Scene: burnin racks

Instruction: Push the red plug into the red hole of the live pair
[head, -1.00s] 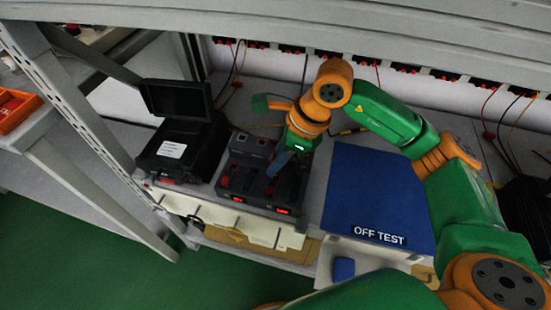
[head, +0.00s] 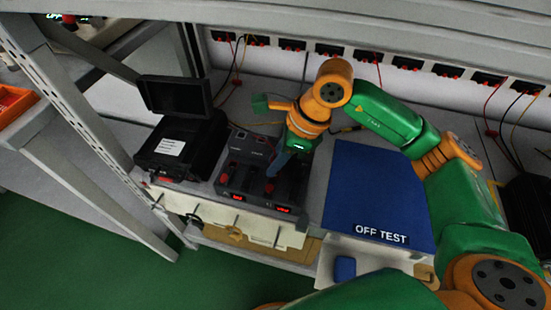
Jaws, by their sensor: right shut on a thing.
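My right gripper (head: 277,164) reaches down from the orange and green arm over the dark grey unit (head: 228,204) on the bench. It is shut, but what it holds is too small and too hidden to make out; I cannot see the red plug clearly. The unit has two bays side by side, each with a lit red display on its front: the left display (head: 239,198) and the right display (head: 284,209). My fingertips are over the right bay. A red spot (head: 223,179) shows on the left bay. The red holes cannot be told apart. My left gripper is not in view.
An open black case (head: 174,149) stands left of the unit. A blue mat (head: 375,190) marked OFF TEST lies to the right. Sockets with red parts (head: 328,50) line the back wall, with hanging wires. A grey rack post (head: 85,125) stands at left.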

